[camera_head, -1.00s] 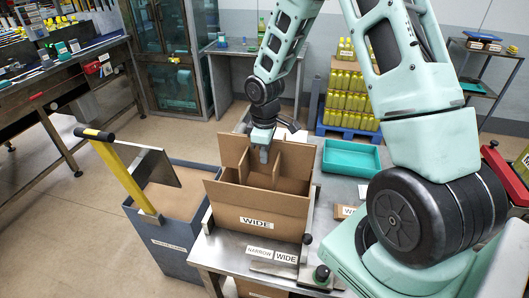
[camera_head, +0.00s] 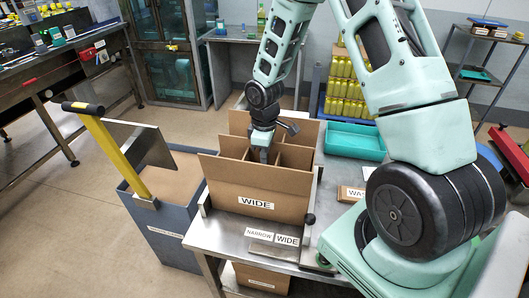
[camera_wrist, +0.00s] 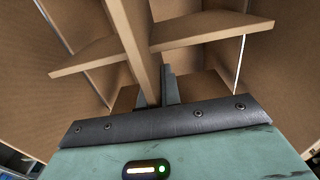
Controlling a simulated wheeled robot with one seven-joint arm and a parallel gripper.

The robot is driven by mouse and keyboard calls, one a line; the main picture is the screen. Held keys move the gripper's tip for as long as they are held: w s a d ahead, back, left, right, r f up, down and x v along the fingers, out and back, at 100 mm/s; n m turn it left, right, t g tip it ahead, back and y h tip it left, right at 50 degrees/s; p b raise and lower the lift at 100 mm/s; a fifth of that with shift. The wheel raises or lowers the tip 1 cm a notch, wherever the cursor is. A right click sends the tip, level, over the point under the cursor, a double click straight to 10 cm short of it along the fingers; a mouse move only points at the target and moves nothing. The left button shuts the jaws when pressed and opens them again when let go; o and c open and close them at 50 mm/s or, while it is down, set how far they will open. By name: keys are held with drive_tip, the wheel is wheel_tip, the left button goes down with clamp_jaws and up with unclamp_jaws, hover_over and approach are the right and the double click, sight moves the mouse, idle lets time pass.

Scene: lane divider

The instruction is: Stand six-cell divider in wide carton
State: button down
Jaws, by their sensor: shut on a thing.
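The wide carton (camera_head: 230,179) stands open on the steel table, its front marked WIDE. The cardboard divider (camera_head: 298,157) is upright inside the carton, its crossing panels making cells; how deep it sits is hidden by the front wall. My gripper (camera_head: 265,155) points down over the carton's middle, with its fingertips among the panels. In the wrist view, my gripper (camera_wrist: 160,92) is shut on the long panel of the divider (camera_wrist: 130,38), with cross panels to both sides.
A teal tray (camera_head: 354,140) lies right of the carton. A grey bin (camera_head: 172,220) with a yellow-handled tool (camera_head: 122,158) stands left of the table. NARROW and WIDE labels (camera_head: 272,236) are at the table's front edge. Yellow bottles (camera_head: 345,95) stand behind.

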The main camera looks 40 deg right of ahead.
drive_tip(key=shift+f+b, duration=2.75)
drive_tip(key=shift+f, duration=1.4)
drive_tip(key=shift+f+b, duration=0.4)
drive_tip(key=shift+f, duration=0.2)
drive_tip(key=c, duration=1.5)
unclamp_jaws()
wheel_tip(320, 180, up, 17)
drive_tip(key=shift+r+b, duration=0.2)
drive_tip(key=shift+b, duration=0.45)
